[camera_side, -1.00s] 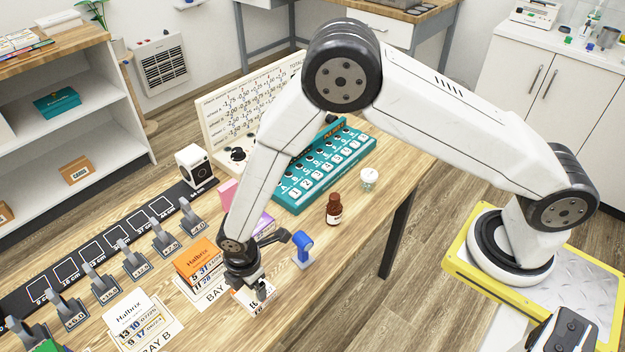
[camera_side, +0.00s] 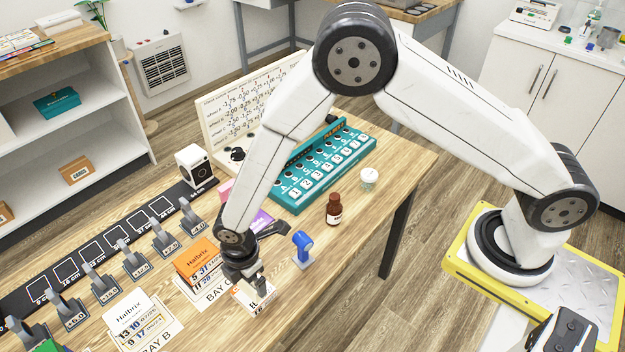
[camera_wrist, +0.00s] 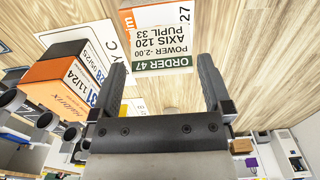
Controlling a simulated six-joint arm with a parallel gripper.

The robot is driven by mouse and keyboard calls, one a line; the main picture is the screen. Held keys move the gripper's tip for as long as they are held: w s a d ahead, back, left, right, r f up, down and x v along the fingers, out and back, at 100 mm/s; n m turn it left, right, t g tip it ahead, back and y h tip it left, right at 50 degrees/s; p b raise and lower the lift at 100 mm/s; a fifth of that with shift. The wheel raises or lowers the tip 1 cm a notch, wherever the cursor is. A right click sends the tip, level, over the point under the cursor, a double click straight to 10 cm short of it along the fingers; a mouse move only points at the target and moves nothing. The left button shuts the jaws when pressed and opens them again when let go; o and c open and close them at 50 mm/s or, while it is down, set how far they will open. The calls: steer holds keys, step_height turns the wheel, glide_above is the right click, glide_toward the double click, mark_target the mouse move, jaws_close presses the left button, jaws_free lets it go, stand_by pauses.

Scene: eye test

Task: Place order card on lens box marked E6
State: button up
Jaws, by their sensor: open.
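The order card (camera_wrist: 160,48), white with a green "ORDER 47" band, lies printed side up in the wrist view. It appears to rest on a white lens box with an orange edge (camera_wrist: 127,20), whose printing shows beside the card. The same box (camera_side: 264,294) stands near the table's front edge in the side view. Its mark is partly covered, and I cannot read it surely as E6. My gripper (camera_wrist: 162,68) is open over the card's near end, one finger on each side, apart from the card. In the side view my gripper (camera_side: 256,282) hides part of the box.
An orange Halbrix box (camera_side: 198,257) stands close left, on the bay C sheet. A white Halbrix box (camera_side: 128,308) is farther left. A blue-headed tool (camera_side: 302,243), a brown bottle (camera_side: 334,209) and a jar (camera_side: 369,177) stand to the right. Clear table lies between them.

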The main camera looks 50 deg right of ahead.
mark_target(253, 283)
step_height(253, 283, up, 9)
steer(key=shift+r, duration=0.2)
stand_by(0.4)
stand_by(0.4)
steer(key=s+d+r+m+t, duration=0.1)
steer(key=s+d+r+m, duration=0.2)
steer(key=d+m, duration=0.3)
steer(key=s+d+r+m, duration=0.3)
steer(key=d+m, duration=0.3)
steer(key=d, duration=0.4)
steer(key=s+d+r+m+t, duration=0.1)
steer(key=s+d+r+m, duration=0.2)
steer(key=d+m, duration=0.3)
steer(key=d, duration=0.3)
steer(key=shift+t, duration=0.3)
